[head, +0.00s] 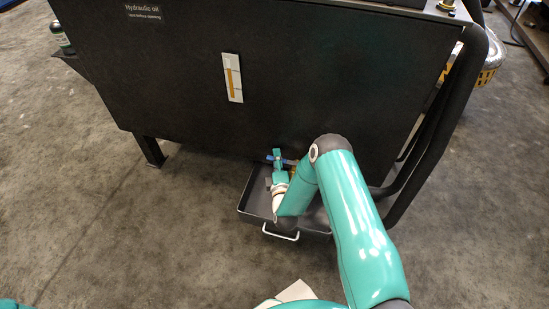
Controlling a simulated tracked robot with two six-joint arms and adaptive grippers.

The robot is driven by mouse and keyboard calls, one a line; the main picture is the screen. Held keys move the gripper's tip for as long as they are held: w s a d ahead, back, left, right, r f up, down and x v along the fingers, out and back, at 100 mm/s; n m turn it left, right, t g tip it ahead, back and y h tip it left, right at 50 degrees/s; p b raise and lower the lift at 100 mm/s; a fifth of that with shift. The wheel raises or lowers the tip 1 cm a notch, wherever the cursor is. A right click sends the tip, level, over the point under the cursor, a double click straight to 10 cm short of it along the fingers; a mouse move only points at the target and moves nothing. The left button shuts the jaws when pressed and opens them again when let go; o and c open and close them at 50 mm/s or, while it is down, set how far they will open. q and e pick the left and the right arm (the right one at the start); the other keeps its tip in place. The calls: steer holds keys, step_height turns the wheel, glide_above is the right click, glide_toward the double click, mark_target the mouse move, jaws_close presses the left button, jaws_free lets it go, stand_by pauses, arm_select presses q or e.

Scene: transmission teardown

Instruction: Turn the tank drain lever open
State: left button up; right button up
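The hydraulic oil tank (180,90) is a large dark box on legs, with a label and an orange sight gauge (233,78) on its front. The drain lever (288,161) shows as a small blue bar low on the tank front, with a brassy fitting partly seen beside it. My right gripper (277,156) is at the lever, its fingers overlapping the blue bar in the head view. The gripper and wrist hide part of the lever and valve. Whether the fingers are closed on it is too small to tell. My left gripper is out of view.
A black drip tray (252,212) with a white handle (281,235) lies on the floor below the valve, under my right wrist. A black tube rail (455,110) bounds the tank's right side. The concrete floor at left is clear.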

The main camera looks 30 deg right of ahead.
steer(key=shift+w+a, duration=0.1)
steer(key=shift+a, duration=0.05)
steer(key=shift+a, duration=0.1)
jaws_close()
steer(key=shift+d, duration=0.2)
steer(key=shift+a+f+y, duration=0.1)
steer(key=shift+a+y, duration=0.15)
steer(key=shift+y, duration=0.05)
